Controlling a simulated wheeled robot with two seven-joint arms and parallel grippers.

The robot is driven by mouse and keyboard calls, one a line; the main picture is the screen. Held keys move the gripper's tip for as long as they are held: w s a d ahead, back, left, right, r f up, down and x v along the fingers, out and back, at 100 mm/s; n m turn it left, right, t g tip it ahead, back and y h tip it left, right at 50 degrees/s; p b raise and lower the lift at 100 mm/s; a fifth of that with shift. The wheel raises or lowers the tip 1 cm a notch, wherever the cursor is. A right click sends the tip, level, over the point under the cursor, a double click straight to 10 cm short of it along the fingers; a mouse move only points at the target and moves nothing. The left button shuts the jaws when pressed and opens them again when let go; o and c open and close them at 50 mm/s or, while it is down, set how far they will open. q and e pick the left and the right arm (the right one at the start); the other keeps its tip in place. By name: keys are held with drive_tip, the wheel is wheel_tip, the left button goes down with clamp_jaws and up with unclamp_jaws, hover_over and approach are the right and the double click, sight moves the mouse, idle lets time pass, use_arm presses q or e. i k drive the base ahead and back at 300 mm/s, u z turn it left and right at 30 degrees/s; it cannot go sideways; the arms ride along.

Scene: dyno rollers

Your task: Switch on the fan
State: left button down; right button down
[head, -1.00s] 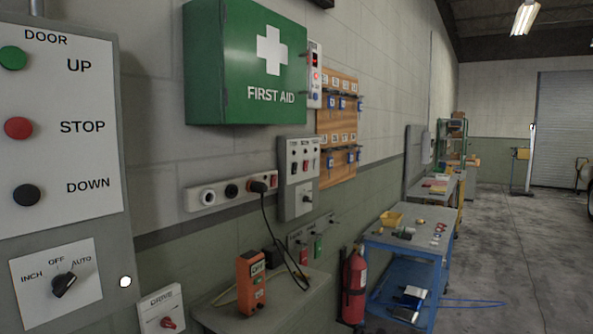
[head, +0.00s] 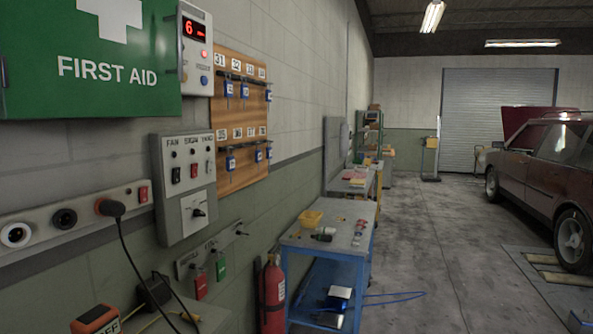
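A grey switch panel (head: 184,188) is fixed to the left wall, below and right of the green first aid box. Its top row has labels; the leftmost reads FAN and the others are small. Under the FAN label is a dark rocker switch (head: 176,174). A red rocker (head: 194,171) and a pale rocker (head: 209,166) sit to its right. A rotary knob (head: 198,212) is on the lower plate of the panel. I cannot tell from here which way the FAN rocker is set. No fan is visible. Neither of my grippers is in view.
A socket strip (head: 80,219) with a black plug and cable runs along the left wall. A blue trolley (head: 326,240), a red fire extinguisher (head: 272,295) and a bench with an orange device (head: 96,320) stand below. Open floor lies right, before a red car (head: 545,170).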

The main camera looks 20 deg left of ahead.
sight(175, 172)
drive_tip(key=z, duration=0.05)
drive_tip(key=i, duration=1.45)
drive_tip(key=u, duration=1.3)
drive_tip(key=i, duration=0.4)
drive_tip(key=u, duration=0.25)
